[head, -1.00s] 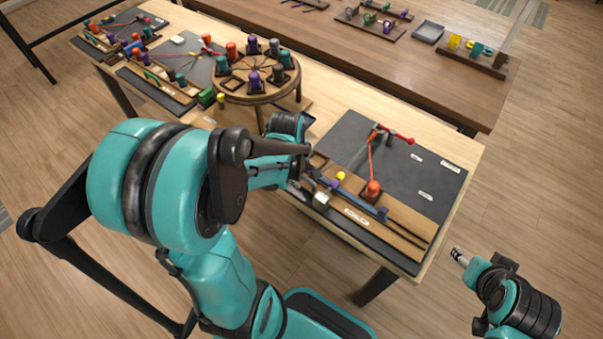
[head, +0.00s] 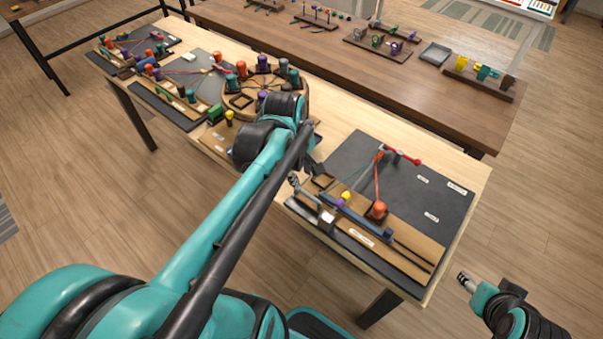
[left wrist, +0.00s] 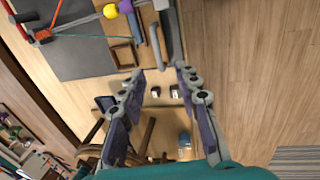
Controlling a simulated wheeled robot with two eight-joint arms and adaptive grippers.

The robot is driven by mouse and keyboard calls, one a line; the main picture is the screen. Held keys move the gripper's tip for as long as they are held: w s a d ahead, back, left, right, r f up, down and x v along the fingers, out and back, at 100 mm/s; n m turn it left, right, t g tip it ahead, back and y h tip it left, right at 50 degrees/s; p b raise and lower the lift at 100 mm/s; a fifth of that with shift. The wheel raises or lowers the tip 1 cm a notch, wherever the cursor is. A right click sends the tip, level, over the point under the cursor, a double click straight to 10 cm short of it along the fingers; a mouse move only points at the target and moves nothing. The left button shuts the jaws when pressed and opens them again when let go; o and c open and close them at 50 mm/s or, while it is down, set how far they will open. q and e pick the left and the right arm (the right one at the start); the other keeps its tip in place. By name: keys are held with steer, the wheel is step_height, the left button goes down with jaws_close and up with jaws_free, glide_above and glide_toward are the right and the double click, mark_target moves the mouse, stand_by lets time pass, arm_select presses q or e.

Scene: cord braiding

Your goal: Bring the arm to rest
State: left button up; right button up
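My left arm reaches from the bottom left of the head view to the table's front edge. Its gripper (head: 301,180) is beside the dark work mat, partly hidden by its own wrist. In the left wrist view the two grey fingers with purple pads stand apart with nothing between them, so the left gripper (left wrist: 158,76) is open and empty. My right arm shows at the bottom right of the head view, off the table. Its silver tip (head: 466,281) is too small to show its finger state.
The dark mat (head: 435,205) carries an orange bobbin (head: 378,210) with cords and a wooden rack. A round braiding stand (head: 240,102) with several bobbins is behind my left wrist. A brown table (head: 330,60) stands beyond. Floor is clear between the mat and my right arm.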

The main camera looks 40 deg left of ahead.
stand_by(0.5)
arm_select(q)
steer(key=s+d+m+t, duration=0.3)
steer(key=d+m, duration=0.7)
steer(key=m, duration=0.7)
steer(key=shift+d+r+t, duration=0.25)
steer(key=shift+d+t, duration=0.15)
steer(key=shift+t, duration=0.6)
